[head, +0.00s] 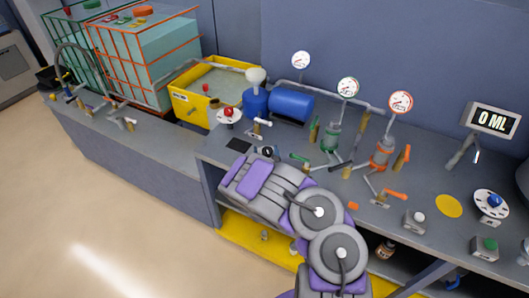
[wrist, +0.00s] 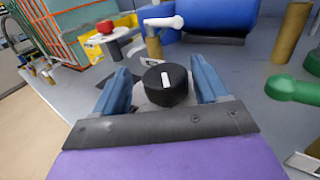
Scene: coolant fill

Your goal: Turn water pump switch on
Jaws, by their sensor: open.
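A black round knob with a white line (wrist: 166,85) sits on a light round base on the grey bench, likely the pump switch. In the wrist view it lies between the two blue fingers of my gripper (wrist: 164,90), which is open. I cannot tell whether the fingers touch it. The white line points nearly straight away from me. In the head view the knob (head: 266,152) shows just beyond the end of my gripper (head: 258,158), whose fingers are hard to make out. The blue pump motor (head: 291,103) stands behind it.
A green handle (wrist: 292,88) is to the right. A yellow tank (head: 195,107) stands at the left; gauges and a "0 ML" display (head: 493,120) are farther right.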

